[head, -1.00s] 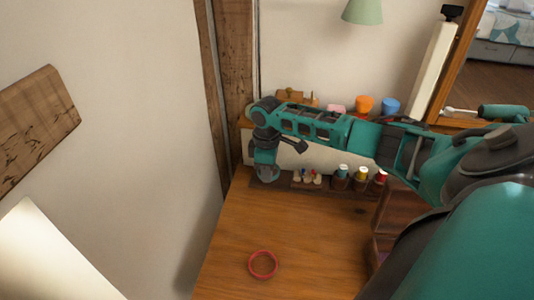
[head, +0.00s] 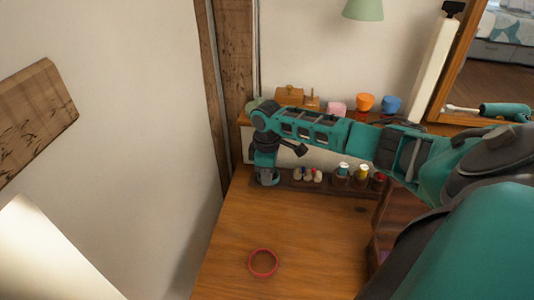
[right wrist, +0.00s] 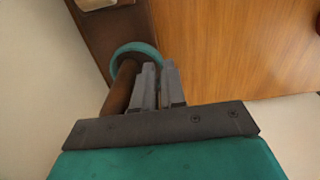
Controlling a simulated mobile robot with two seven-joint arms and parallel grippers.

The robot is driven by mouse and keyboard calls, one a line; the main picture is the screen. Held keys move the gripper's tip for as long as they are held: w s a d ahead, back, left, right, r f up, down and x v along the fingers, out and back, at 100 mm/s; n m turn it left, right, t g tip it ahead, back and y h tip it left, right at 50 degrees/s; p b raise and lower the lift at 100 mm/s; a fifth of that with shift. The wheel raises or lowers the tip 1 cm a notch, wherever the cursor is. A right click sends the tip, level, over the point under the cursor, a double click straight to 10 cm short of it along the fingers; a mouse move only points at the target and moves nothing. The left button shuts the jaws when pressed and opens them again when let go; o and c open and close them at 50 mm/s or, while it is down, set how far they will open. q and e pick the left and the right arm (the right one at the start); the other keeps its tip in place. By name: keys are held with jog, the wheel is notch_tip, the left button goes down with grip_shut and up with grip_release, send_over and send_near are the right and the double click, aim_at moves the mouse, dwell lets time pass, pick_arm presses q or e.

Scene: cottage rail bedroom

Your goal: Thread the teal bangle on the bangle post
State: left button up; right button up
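The teal bangle (right wrist: 137,50) shows in the right wrist view at the tips of my right gripper (right wrist: 158,66). The two fingers are close together, with the bangle's right side between them. The brown bangle post (right wrist: 121,88) is just left of the fingers. Its far end shows inside the bangle's ring, so the bangle looks to be around the post; its near end is hidden behind my gripper. In the head view my right gripper (head: 268,179) points down over the desk's back left corner, where the arm hides the post. My left gripper is not in view.
A red bangle (head: 263,263) lies on the open front of the wooden desk (head: 300,225). Right of my gripper is a rack with small pegs (head: 308,174) and several capped bottles (head: 342,174). A shelf behind holds pink, orange (head: 364,102) and blue items.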

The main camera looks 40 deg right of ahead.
jog(key=o, duration=0.4)
jog(key=shift+o, duration=0.2)
notch_tip(320, 180, up, 13)
jog(key=p, duration=0.1)
jog(key=shift+a, duration=0.1)
dwell(0.9)
